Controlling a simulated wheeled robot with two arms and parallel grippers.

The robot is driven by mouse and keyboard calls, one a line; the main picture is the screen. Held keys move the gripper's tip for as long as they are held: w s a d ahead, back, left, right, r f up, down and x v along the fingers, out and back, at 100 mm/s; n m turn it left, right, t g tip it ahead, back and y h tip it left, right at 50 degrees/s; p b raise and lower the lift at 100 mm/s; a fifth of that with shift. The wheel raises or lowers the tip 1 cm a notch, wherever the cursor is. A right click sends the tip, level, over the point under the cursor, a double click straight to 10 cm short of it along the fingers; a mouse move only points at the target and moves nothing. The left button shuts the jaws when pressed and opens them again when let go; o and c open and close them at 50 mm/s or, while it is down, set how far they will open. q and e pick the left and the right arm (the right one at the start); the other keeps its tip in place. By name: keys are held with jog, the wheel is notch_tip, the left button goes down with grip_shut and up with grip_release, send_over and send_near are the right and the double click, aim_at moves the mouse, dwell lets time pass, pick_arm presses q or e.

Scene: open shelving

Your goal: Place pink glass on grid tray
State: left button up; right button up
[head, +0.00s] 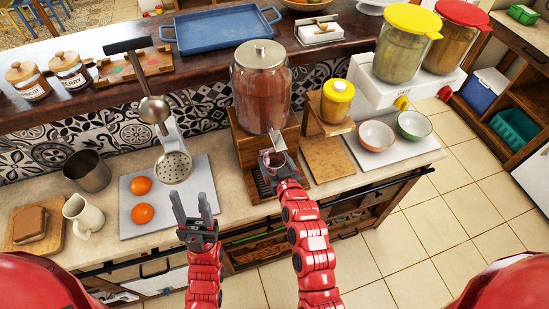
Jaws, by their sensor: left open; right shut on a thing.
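The small pink glass (271,161) is in the head view at centre, under the spout of a large jar dispenser. My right gripper (279,171) is shut on it from the front; its fingers are partly hidden. The dark grid tray (261,184) sits at the foot of the dispenser's wooden stand, just below the glass. I cannot tell whether the glass touches the tray. My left gripper (193,209) is open and empty, with its fingers pointing up, at the counter's front edge left of the dispenser.
The jar dispenser (262,92) stands behind the glass. Left are a white board with oranges (141,214), a cream jug (80,213) and a metal cup (88,171). Right are a wooden board (327,158), a yellow-lidded jar (337,101) and two bowls (377,136).

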jog(key=shift+f, duration=0.3)
jog(key=o, duration=1.5)
jog(key=shift+s+d+b, duration=0.1)
jog(key=shift+s+b, duration=0.35)
jog(key=shift+s, duration=0.1)
jog(key=v, duration=0.3)
jog(key=b+v, duration=0.1)
jog(key=v, duration=0.7)
jog(key=shift+r, duration=0.3)
jog(key=shift+w, duration=0.15)
